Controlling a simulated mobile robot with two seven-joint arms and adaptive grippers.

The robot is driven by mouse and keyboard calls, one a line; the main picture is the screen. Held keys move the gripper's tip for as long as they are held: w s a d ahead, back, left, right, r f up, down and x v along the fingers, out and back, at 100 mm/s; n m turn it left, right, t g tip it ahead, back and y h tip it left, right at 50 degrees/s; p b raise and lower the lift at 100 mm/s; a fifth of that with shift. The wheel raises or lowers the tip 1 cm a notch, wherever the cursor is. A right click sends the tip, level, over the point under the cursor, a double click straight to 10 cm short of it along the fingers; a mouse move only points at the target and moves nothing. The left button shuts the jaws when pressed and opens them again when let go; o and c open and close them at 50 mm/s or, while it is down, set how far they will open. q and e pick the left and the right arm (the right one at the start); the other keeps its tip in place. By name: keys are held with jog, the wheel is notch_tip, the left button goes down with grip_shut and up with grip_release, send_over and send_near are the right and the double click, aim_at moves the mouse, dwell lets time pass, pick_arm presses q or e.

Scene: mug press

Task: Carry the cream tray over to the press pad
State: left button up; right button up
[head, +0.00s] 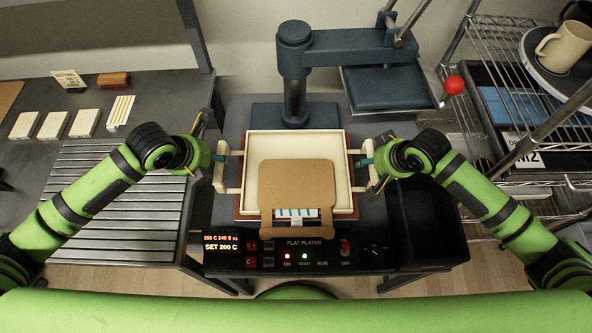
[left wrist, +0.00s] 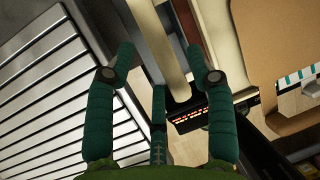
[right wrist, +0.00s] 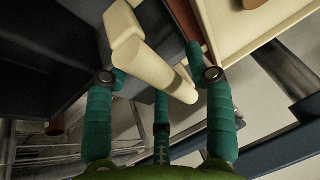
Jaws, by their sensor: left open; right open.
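The cream tray (head: 349,150) sits at the middle of the press, with the red-brown press pad (head: 238,200) showing under its edges. A brown board with a handle lies over the tray and its front rim. My left gripper (head: 226,157) is open at the tray's left handle; in the left wrist view the handle bar (left wrist: 163,45) lies between the parted fingers. My right gripper (head: 370,162) is open at the right handle; in the right wrist view that handle bar (right wrist: 150,68) lies between its fingers. Contact cannot be told.
The press column (head: 294,80) stands behind the tray, its upper plate (head: 388,92) swung to the right. The control panel (head: 300,256) is in front. A slatted bench (head: 118,205) is on the left, a dark bin (head: 425,225) and a wire rack with a mug (head: 563,47) on the right.

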pick_arm(q)
jog(key=v, duration=0.8)
jog(key=shift+r, duration=0.2)
pick_arm(e)
jog(key=v, duration=1.2)
pick_arm(q)
jog(key=shift+s, duration=0.15)
pick_arm(e)
jog(key=shift+s, duration=0.1)
